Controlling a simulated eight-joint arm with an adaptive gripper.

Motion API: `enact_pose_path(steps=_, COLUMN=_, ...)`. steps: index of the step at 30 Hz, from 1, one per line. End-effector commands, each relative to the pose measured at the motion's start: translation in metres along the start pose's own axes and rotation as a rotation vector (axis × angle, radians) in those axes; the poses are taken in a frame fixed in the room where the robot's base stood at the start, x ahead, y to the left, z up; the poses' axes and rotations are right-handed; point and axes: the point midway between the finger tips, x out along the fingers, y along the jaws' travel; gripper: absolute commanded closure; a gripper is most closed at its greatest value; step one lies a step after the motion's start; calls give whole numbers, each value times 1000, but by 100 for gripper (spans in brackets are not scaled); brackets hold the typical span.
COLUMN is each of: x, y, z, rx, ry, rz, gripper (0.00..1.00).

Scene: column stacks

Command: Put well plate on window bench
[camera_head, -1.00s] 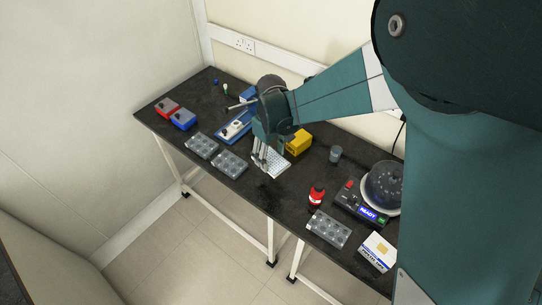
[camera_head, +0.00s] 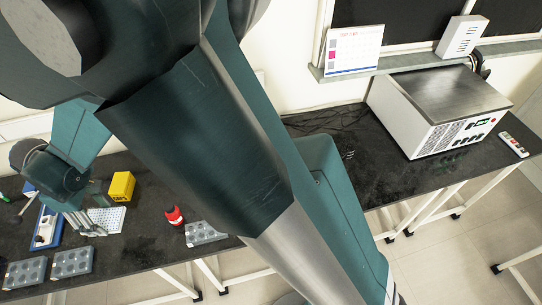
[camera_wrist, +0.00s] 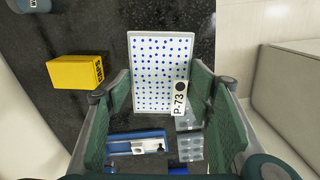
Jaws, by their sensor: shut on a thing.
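The well plate (camera_head: 109,219) is a white slab with rows of blue dots. It also shows in the wrist view (camera_wrist: 163,70), with a "P-73" label at its lower right corner. My gripper (camera_head: 92,228) is shut on it, with a green-padded finger on each side in the wrist view. I cannot tell whether the plate is clear of the black top below it. The window bench (camera_head: 385,172) is the black-topped stretch below the window at right, with open surface left of a white machine.
A yellow box (camera_head: 122,186) stands close behind the plate. A red bottle (camera_head: 174,216), clear multi-well trays (camera_head: 72,262) and a blue-and-white rack (camera_head: 47,228) are nearby. The white machine (camera_head: 438,110) fills much of the right bench; a remote-like device (camera_head: 514,144) lies beside it.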

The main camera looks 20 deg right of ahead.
Motion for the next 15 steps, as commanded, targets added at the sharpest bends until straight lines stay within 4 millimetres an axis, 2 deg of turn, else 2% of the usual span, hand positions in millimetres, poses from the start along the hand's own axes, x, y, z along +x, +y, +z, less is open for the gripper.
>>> enact_pose_path(steps=3, x=-23, y=0, z=0, rx=0, ry=0, rz=0, gripper=61)
enact_pose_path(steps=12, x=-76, y=0, z=0, rx=0, ry=0, rz=0, gripper=61)
enact_pose_path(steps=14, x=-84, y=1, z=1, rx=1, ry=0, rz=0, gripper=61)
enact_pose_path(steps=15, x=-82, y=8, z=6, rx=11, ry=0, rz=0, gripper=61)
